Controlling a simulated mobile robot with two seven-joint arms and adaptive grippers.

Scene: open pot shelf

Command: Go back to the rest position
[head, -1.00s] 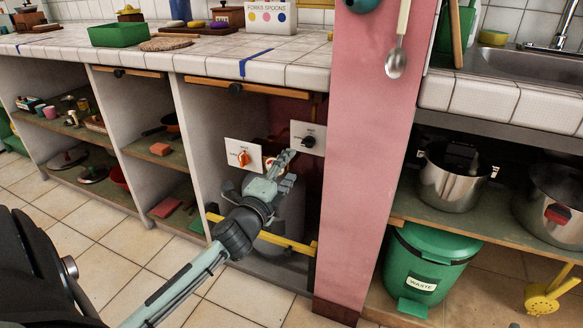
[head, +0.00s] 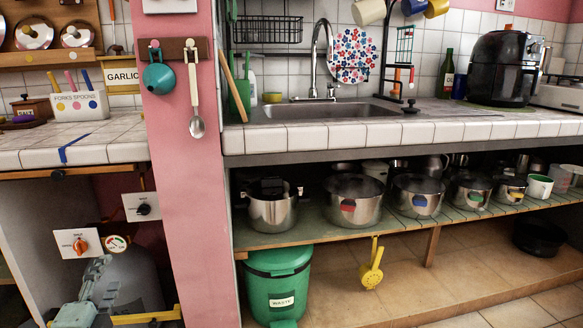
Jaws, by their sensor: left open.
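My left gripper (head: 101,283) is at the lower left of the head view, in front of the grey cylinder (head: 136,283) in the open bay under the counter. It is open, and I see nothing between its fingers. Its wrist is partly cut off by the bottom edge of the picture. The orange-knob switch plate (head: 72,242) and a round gauge (head: 117,243) are just above it. I cannot tell whether the gripper touches the cylinder. My right gripper is not in view.
A pink pillar (head: 190,190) stands right of the bay. Several steel pots stand on the green open shelf (head: 300,228) under the sink counter. A green waste bin (head: 279,285) and a yellow strainer (head: 372,265) are below. A yellow bar (head: 147,317) crosses the bay low down.

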